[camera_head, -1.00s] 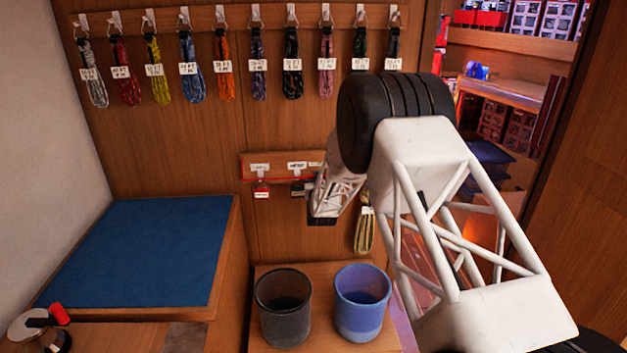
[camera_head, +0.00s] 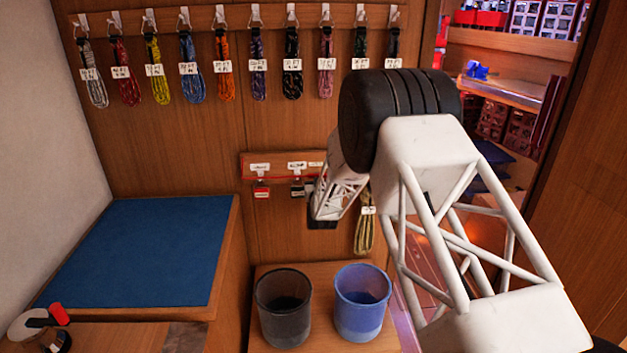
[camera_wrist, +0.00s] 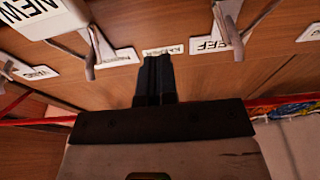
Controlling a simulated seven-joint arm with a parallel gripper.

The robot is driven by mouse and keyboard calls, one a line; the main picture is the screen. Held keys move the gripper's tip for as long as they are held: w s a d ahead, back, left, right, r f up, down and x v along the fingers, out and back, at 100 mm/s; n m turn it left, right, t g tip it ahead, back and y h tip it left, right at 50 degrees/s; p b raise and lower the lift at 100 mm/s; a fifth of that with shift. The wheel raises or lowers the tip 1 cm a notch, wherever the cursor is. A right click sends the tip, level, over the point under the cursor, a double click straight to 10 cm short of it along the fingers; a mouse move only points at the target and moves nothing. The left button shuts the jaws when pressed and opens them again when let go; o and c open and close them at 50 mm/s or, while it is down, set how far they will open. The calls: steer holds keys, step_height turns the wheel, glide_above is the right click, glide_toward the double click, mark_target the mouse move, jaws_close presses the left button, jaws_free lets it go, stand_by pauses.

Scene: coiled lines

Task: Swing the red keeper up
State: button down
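A thin red bar (camera_head: 268,180), which looks like the red keeper, runs low along the small wooden rail on the back wall. In the wrist view the red bar (camera_wrist: 285,102) crosses the picture, passing out of sight behind my gripper. My gripper (camera_wrist: 157,58) points at the rail with its two black fingers together, and nothing shows between them. In the head view my wrist hides the rail's right end and the fingertips. I cannot tell whether the gripper touches the bar.
White hooks with labels (camera_head: 260,168) stand on the rail, with a red tag (camera_head: 262,191) below. Coiled lines (camera_head: 190,75) hang above. A yellowish coil (camera_head: 364,225) hangs by my wrist. A grey pot (camera_head: 284,307), blue pot (camera_head: 362,303) and blue mat (camera_head: 140,250) lie below.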

steer(key=v, duration=0.9)
stand_by(1.3)
stand_by(0.4)
steer(key=s+d+r+g, duration=0.2)
steer(key=s+r+g, duration=0.2)
steer(key=s+r, duration=0.5)
steer(key=s+d+r+g, duration=0.3)
steer(key=s+r+g, duration=0.2)
steer(key=s+r, duration=0.4)
steer(key=s+d+g, duration=0.1)
steer(key=s+g, duration=0.3)
steer(key=s, duration=1.6)
steer(key=s+d+r+g, duration=0.1)
steer(key=s+g, duration=0.3)
steer(key=s, duration=1.7)
steer(key=shift+s+d+r+g, duration=0.2)
steer(key=shift+d+r+g, duration=0.2)
steer(key=shift+d, duration=0.3)
